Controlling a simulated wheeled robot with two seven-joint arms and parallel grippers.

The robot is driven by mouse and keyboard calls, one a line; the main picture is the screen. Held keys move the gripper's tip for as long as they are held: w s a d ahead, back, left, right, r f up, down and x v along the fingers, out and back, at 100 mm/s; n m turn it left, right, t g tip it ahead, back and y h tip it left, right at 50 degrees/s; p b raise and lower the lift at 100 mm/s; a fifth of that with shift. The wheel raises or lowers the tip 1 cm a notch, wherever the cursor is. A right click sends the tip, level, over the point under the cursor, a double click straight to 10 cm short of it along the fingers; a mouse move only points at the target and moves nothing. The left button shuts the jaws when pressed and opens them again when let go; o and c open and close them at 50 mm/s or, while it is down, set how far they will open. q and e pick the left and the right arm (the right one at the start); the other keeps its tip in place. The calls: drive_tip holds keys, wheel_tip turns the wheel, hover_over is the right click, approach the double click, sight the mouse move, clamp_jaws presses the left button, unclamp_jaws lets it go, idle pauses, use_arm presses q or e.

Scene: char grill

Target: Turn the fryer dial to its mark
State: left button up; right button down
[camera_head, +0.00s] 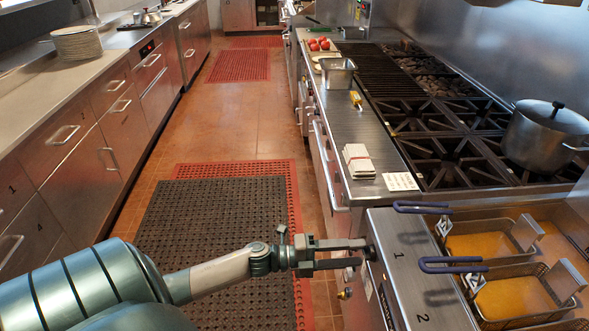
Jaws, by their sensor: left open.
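The fryer (410,285) stands at the lower right, its steel top marked 1 and 2. A small dark dial (370,253) shows at its front edge, partly covered by my gripper. My left gripper (361,254) comes in from the left, with its two fingers apart and pointing right. The fingertips reach the dial, one on its far side and one on its near side; I cannot tell whether they touch it. The dial's mark is too small or hidden to make out. My right gripper is out of view.
Two fryer baskets (490,240) with blue handles sit over yellow oil. A burner range (440,150) with a large lidded pot (545,135) lies beyond. A paper stack (358,160) lies on the steel counter. The matted aisle (215,215) is clear.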

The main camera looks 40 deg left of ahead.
use_arm(q)
drive_tip(key=b+v, duration=0.3)
drive_tip(key=v, duration=1.3)
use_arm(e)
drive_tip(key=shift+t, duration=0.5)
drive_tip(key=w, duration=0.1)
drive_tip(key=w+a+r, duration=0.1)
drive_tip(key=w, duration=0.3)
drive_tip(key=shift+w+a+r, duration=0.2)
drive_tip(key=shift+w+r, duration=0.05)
use_arm(q)
wheel_tip(320, 180, down, 27)
drive_tip(key=s+n+y, duration=0.1)
drive_tip(key=n+y, duration=0.9)
drive_tip(key=n, duration=0.6)
drive_tip(key=s+d+f+n+g, duration=0.3)
drive_tip(key=s+d+f, duration=0.3)
drive_tip(key=d+f, duration=0.4)
drive_tip(key=s+d+f+n+g, duration=0.4)
drive_tip(key=s+d+f, duration=0.3)
drive_tip(key=d+f, duration=0.4)
drive_tip(key=shift+d+f+n, duration=0.3)
drive_tip(key=shift+f+n, duration=0.2)
drive_tip(key=shift+f, duration=0.05)
